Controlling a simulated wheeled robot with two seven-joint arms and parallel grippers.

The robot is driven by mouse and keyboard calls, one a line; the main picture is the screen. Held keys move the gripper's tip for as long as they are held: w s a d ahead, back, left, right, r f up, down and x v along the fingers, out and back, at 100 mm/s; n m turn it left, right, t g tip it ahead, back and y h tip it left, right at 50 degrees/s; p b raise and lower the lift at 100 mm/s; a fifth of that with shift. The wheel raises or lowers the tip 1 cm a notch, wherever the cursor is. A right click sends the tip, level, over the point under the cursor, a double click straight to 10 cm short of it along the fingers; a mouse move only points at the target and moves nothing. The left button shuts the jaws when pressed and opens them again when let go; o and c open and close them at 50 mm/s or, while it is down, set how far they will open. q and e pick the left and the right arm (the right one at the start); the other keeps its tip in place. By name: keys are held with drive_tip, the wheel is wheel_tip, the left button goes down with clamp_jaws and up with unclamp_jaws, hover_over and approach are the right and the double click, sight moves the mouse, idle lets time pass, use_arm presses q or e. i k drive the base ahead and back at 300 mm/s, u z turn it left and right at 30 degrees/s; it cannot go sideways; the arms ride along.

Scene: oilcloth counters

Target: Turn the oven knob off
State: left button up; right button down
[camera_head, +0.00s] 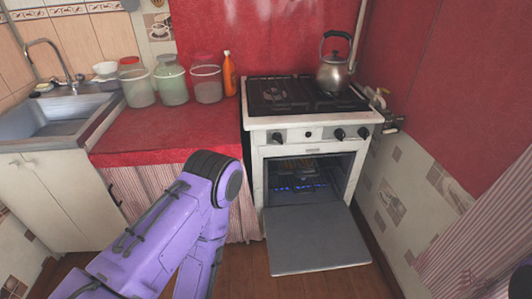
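The white oven (260,160) stands against the back wall with its door (315,240) hanging open and down. Blue flames (295,187) show inside the oven cavity. Black knobs sit on the white front panel: one at the left (277,137), one at the right (339,134) and one at the far right (364,132). My purple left arm rises from the lower left, in front of the red counter, and bends back down. Its gripper is not visible. My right gripper is not in view.
A metal kettle (333,75) stands on the black stove top (285,97). The red counter (150,130) holds several clear jars and an orange bottle (228,75). A sink (55,115) is at the left. The lowered door takes up floor space before the oven.

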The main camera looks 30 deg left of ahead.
sight(277, 137)
drive_tip(key=u, duration=0.95)
drive_tip(key=k, duration=0.4)
drive_tip(key=z, duration=0.35)
